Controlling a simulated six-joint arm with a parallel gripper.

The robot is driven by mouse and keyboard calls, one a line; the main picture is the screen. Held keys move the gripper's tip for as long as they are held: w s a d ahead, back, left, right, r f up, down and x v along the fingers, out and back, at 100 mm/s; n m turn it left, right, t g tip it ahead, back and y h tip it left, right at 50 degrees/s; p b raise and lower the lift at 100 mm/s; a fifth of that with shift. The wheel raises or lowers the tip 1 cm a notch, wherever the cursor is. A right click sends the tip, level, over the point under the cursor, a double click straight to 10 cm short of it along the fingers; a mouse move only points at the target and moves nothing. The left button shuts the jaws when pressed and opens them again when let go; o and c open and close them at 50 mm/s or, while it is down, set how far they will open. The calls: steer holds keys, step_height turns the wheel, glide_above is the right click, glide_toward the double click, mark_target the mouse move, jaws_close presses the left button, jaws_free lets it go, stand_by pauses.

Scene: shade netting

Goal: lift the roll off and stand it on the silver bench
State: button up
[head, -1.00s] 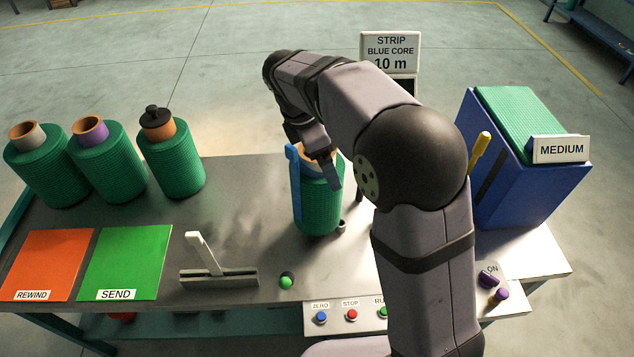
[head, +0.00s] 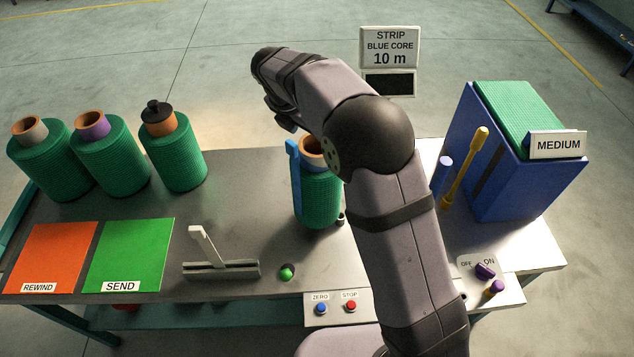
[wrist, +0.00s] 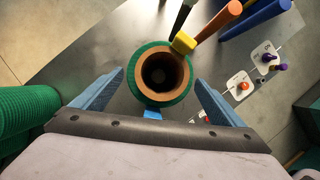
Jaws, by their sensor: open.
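The green net roll (head: 318,205) with a brown core stands upright near the middle of the bench, its top partly behind my arm. In the wrist view the roll (wrist: 160,98) is seen from above, with the dark hollow of its core facing me. My gripper (wrist: 160,78) is open and empty, its two blue fingers apart on either side of the roll in the picture. In the head view my gripper (head: 285,122) is mostly hidden by my arm, above the roll's top. The bench is dark grey at left (head: 250,215) and bright silver at right (head: 525,250).
A blue upright strip (head: 294,175) stands against the roll's left side. Several green rolls (head: 178,163) stand at the back left. Orange and green pads (head: 130,250), a grey lever (head: 205,250), a yellow lever (head: 465,165), a blue post (head: 442,175) and a blue box (head: 520,180) surround it.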

steer(key=shift+p+x, duration=1.3)
steer(key=shift+x, duration=1.25)
steer(key=shift+s+d, duration=0.1)
steer(key=shift+d, duration=0.05)
steer(key=c, duration=1.9)
steer(key=shift+r, duration=0.15)
steer(key=shift+c, duration=1.4)
step_height(320, 180, up, 18)
steer(key=b, duration=0.2)
steer(key=shift+b, duration=0.4)
steer(key=shift+r, duration=0.2)
